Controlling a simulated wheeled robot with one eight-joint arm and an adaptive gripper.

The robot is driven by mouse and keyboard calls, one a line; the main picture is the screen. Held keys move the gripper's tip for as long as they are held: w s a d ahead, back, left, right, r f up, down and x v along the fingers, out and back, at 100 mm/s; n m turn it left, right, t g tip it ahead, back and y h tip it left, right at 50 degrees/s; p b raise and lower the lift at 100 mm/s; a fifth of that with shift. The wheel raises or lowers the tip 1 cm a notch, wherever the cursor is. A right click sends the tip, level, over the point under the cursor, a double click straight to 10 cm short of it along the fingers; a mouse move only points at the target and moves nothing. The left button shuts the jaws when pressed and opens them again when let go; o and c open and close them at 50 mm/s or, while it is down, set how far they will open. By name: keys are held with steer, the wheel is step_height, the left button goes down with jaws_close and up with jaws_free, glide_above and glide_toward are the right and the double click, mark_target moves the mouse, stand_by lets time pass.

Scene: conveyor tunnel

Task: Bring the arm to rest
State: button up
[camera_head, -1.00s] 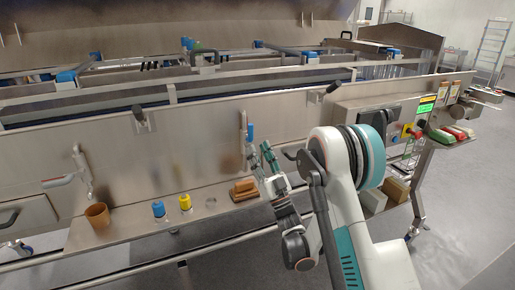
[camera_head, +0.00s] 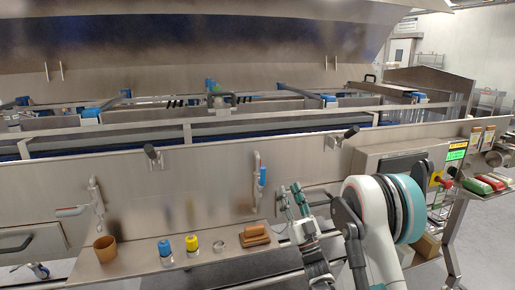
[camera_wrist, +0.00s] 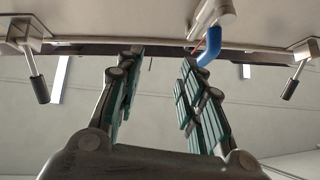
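My gripper (camera_head: 294,198) is in front of the steel machine side, to the right of the brown block (camera_head: 255,235) on the shelf. It points up in the head view. In the wrist view my gripper (camera_wrist: 160,68) has its two green-padded fingers well apart, with nothing between them. My white and teal arm stands at the lower right of the head view. In the wrist view a blue-ended pipe (camera_wrist: 211,45) shows beyond the right finger, with dark-handled latches (camera_wrist: 40,90) further off.
The steel shelf (camera_head: 130,270) bears a brown cup (camera_head: 105,249), a blue-capped bottle (camera_head: 165,249), a yellow-capped bottle (camera_head: 191,245) and a small clear round item (camera_head: 221,247). A control panel (camera_head: 456,155) is at right, with red and green items (camera_head: 484,184) on a ledge. A spray handle (camera_head: 258,180) hangs on the wall.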

steer(key=w+d+r+m+g+h, duration=0.25)
steer(key=d+r+m+h, duration=0.25)
steer(key=r+h, duration=0.35)
steer(key=s+d+r+m+g+h, duration=0.1)
steer(key=s+d+r+g+h, duration=0.15)
steer(key=s, duration=0.25)
steer(key=s+f+g, duration=0.4)
steer(key=s, duration=0.7)
steer(key=s+d+f+g, duration=0.1)
steer(key=s+f+g, duration=0.3)
steer(key=s, duration=0.8)
steer(key=s+d+f+n+g, duration=0.1)
steer(key=s+f+g, duration=0.2)
steer(key=s, duration=0.8)
steer(key=shift+s+f+g+h, duration=0.4)
steer(key=shift+f, duration=0.4)
